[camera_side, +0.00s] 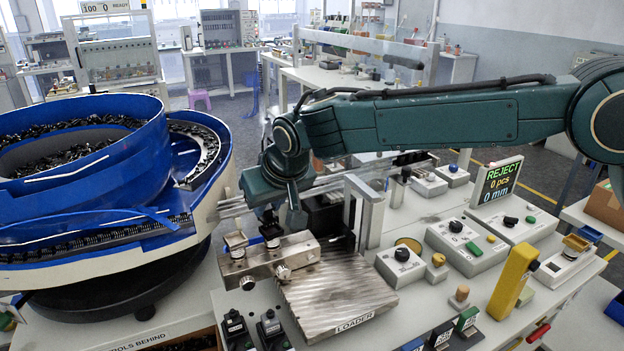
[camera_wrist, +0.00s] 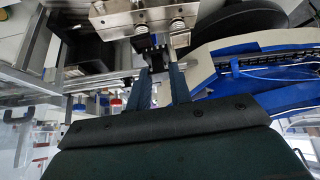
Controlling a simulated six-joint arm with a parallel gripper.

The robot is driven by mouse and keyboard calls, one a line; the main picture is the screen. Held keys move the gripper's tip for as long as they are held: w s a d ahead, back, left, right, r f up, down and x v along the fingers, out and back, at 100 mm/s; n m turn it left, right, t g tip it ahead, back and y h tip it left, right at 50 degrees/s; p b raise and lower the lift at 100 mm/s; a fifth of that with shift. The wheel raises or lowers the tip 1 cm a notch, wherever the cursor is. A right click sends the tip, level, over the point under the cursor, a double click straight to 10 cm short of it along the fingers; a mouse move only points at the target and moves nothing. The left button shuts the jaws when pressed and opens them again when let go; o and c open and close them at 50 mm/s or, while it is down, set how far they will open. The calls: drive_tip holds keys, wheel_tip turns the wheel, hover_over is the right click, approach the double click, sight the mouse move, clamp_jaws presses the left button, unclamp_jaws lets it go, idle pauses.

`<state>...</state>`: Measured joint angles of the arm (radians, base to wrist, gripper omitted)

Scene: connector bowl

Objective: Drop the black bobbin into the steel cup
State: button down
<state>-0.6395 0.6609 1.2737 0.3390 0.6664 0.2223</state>
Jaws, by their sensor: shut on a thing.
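My gripper (camera_side: 271,215) points down over the left part of a steel block (camera_side: 262,262). In the wrist view its two fingers (camera_wrist: 160,72) are shut on a small black part (camera_wrist: 157,56), which looks like the black bobbin. In the side view the black part (camera_side: 271,232) shows just below the fingers, at the block's top. I cannot tell whether it touches the block. A small square-topped metal piece (camera_side: 236,243) stands on the block left of it. I cannot make out a steel cup for certain in either view.
A ridged steel plate marked LOADER (camera_side: 335,305) lies right of the block, with a metal upright (camera_side: 372,215) behind. A blue bowl feeder (camera_side: 80,165) with its track (camera_side: 90,238) stands close on the left. Control boxes (camera_side: 400,266) and a REJECT display (camera_side: 496,182) stand right.

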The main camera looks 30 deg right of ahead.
drive_tip(key=s+d+f, duration=0.2)
drive_tip(key=s+f, duration=0.2)
drive_tip(key=s, duration=0.4)
drive_tip(key=s+d+f, duration=0.3)
drive_tip(key=s+f, duration=0.2)
drive_tip(key=s, duration=0.3)
drive_tip(key=s+d+f, duration=0.3)
drive_tip(key=s+f, duration=0.1)
drive_tip(key=s, duration=0.4)
drive_tip(key=shift+s+d+f+n, duration=0.2)
drive_tip(key=shift+d+f+n, duration=0.05)
drive_tip(key=shift+n, duration=0.05)
drive_tip(key=shift+f, duration=0.1)
drive_tip(key=shift+f, duration=2.9)
drive_tip(key=c, duration=1.2)
unclamp_jaws()
drive_tip(key=shift+r, duration=0.15)
